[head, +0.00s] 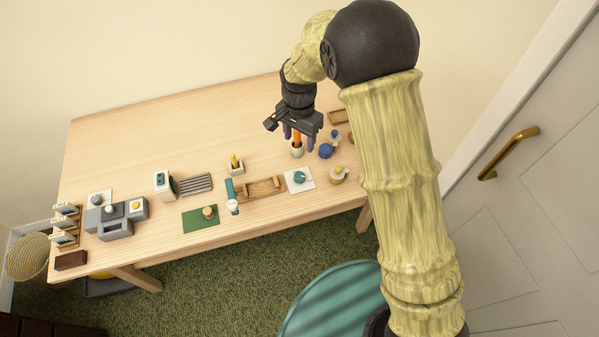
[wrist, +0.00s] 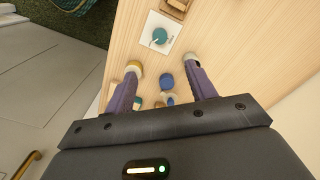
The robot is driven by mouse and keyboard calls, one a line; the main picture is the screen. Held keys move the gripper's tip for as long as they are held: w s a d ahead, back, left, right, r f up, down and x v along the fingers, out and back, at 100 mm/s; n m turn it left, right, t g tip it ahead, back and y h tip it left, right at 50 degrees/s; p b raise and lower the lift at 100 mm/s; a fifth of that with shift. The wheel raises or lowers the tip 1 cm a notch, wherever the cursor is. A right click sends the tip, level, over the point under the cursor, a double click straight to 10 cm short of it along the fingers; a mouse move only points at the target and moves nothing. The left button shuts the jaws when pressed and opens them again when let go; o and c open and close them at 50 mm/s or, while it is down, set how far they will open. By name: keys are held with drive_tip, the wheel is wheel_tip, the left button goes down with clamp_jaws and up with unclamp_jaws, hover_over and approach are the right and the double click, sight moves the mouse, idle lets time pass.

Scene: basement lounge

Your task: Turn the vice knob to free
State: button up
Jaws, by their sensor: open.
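A teal knob (head: 300,177) with a pointer sits on a square white plate (head: 291,186) near the table's front edge, right of a wooden holder. In the wrist view the knob (wrist: 159,37) is at the top centre, beyond my fingertips; the small lettering on its plate is unreadable. I cannot confirm from any label that it is the vice knob. My gripper (head: 299,136) is over the table behind the knob, apart from it. The wrist view shows my gripper (wrist: 163,66) with its two purple fingers wide apart and nothing held between them.
An orange item in a white cup (head: 297,152) stands close below my fingers. A blue object (head: 326,151) and a yellow-topped jar (head: 338,174) are to the right. Bare tabletop (head: 150,135) spreads behind.

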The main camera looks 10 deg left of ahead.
sight(300, 175)
wheel_tip(300, 175, down, 17)
drive_tip(key=shift+f+p, duration=0.2)
drive_tip(key=shift+p, duration=0.9)
drive_tip(key=c, duration=1)
